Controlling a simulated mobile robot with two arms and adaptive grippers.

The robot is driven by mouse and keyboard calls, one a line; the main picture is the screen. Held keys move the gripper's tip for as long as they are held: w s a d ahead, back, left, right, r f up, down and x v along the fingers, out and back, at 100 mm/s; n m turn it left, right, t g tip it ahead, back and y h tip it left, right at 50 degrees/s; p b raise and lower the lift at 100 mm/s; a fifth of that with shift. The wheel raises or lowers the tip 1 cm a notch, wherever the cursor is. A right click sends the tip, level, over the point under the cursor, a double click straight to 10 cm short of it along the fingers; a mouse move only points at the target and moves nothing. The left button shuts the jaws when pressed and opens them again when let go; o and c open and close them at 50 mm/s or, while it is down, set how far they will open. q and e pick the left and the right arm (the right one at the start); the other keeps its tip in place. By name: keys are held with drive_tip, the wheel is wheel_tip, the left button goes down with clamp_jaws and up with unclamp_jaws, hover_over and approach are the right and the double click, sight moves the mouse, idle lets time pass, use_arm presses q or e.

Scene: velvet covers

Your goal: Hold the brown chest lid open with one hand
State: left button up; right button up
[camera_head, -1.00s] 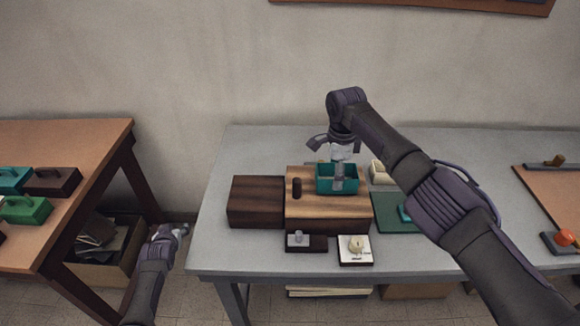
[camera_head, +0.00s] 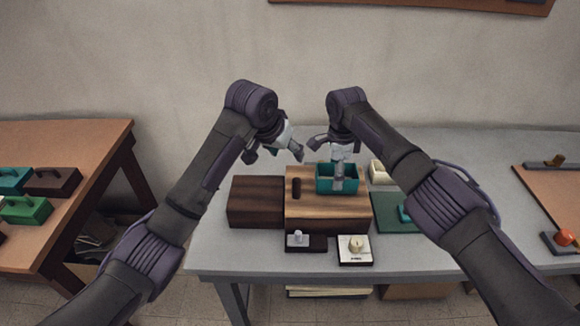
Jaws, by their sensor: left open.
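A dark brown box (camera_head: 255,203) stands on the grey table, against the left side of a lighter brown wood-grained box (camera_head: 325,212). The lighter one has a dark knob (camera_head: 297,188) on its top. I cannot tell for sure which is the chest; no raised lid shows. A teal open-topped box (camera_head: 324,186) sits on or just over the wood-grained top. My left gripper (camera_head: 284,147) is open, above and behind the knob, apart from it. My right gripper (camera_head: 338,172) points down into the teal box; its fingertips are too small to read.
A dark block with a grey knob (camera_head: 306,243) and a white-topped block (camera_head: 356,249) lie in front. A green mat (camera_head: 395,220) and a cream block (camera_head: 380,173) lie right. The grey table (camera_head: 220,245) is clear at its left front. Another table (camera_head: 70,145) stands left.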

sight(294, 182)
use_arm(q)
drive_tip(key=shift+m+g+y, duration=0.6)
drive_tip(key=shift+m+g, duration=0.1)
drive_tip(key=shift+g, duration=0.1)
drive_tip(key=d+f, duration=0.1)
drive_tip(key=f, duration=0.6)
drive_tip(key=d+f, duration=0.1)
drive_tip(key=f, duration=0.3)
drive_tip(key=shift+s+d+f, duration=0.2)
drive_tip(key=shift+s+d, duration=0.1)
drive_tip(key=shift+d, duration=0.05)
clamp_jaws()
drive_tip(key=shift+a, duration=0.1)
drive_tip(key=shift+a+r, duration=0.1)
drive_tip(key=shift+a, duration=7.6)
